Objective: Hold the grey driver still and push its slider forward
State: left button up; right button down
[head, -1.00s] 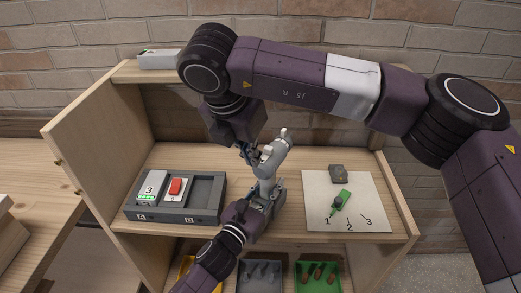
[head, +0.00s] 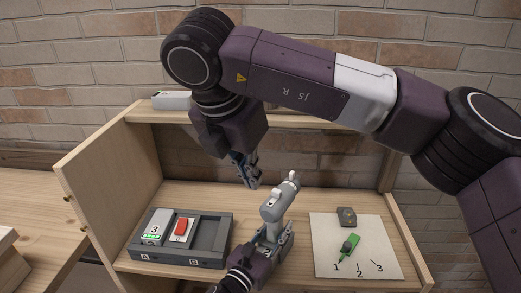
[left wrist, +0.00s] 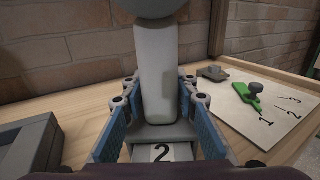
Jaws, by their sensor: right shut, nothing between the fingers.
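The grey driver (head: 274,210) stands upright on the shelf, with its head toward the back right and pale parts on top. My left gripper (head: 272,243) reaches in low from the front. Its blue-padded fingers (left wrist: 158,100) stand on both sides of the handle, with narrow gaps showing, so it looks open around it. My right gripper (head: 250,182) is shut and empty, above and left of the driver's head, apart from it. The slider's exact position is too small to tell.
A dark tray (head: 212,238) at left holds a white block marked 3 (head: 156,226) and a red-topped block (head: 181,229). At right, a white numbered board (head: 385,240) carries a green pointer (head: 348,246) and a grey block (head: 346,217). Side walls and an upper shelf bound the space.

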pick_arm(q)
jog(key=o, duration=0.3)
jog(key=shift+o, duration=0.2)
